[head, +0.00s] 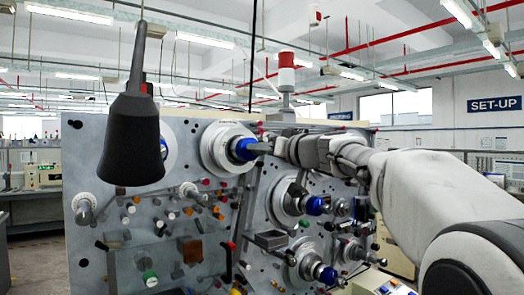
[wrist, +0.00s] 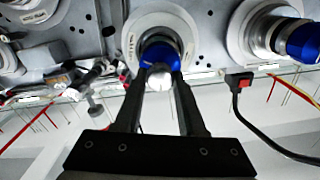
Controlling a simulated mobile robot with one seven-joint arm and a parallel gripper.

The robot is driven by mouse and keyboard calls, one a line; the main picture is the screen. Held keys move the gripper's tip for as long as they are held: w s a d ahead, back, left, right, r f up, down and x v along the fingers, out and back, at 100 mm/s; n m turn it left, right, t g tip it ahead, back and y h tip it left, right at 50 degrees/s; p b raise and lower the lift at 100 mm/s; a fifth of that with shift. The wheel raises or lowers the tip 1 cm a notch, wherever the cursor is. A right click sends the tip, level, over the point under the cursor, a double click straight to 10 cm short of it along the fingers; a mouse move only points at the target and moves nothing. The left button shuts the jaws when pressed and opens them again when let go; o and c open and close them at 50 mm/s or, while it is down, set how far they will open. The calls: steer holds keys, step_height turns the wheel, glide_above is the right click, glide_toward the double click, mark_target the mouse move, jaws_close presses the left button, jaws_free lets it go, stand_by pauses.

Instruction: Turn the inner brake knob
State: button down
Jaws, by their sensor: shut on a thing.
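A blue knob (head: 242,149) sits at the centre of a pale round spindle disc (head: 213,148) at the top of the grey machine panel. My gripper (head: 262,148) reaches it from the right in the head view. In the wrist view the two black fingers of my gripper (wrist: 160,76) stand on either side of the blue knob (wrist: 163,53) and are shut on it, with a silver round end between them. Nothing on the knob labels it as the inner brake knob. The fingers hide part of its sides.
Other blue knobs stick out lower on the panel (head: 315,206) and at the lower right (head: 328,275). Another blue knob (wrist: 304,42) is at the right in the wrist view, near a red switch (wrist: 240,82) with a black cable. A dark cone (head: 131,140) hangs in front at left.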

steer(key=m+b, duration=0.1)
steer(key=m, duration=1.6)
steer(key=shift+d+f, duration=0.1)
steer(key=shift+m, duration=0.4)
steer(key=c, duration=0.5)
jaws_free()
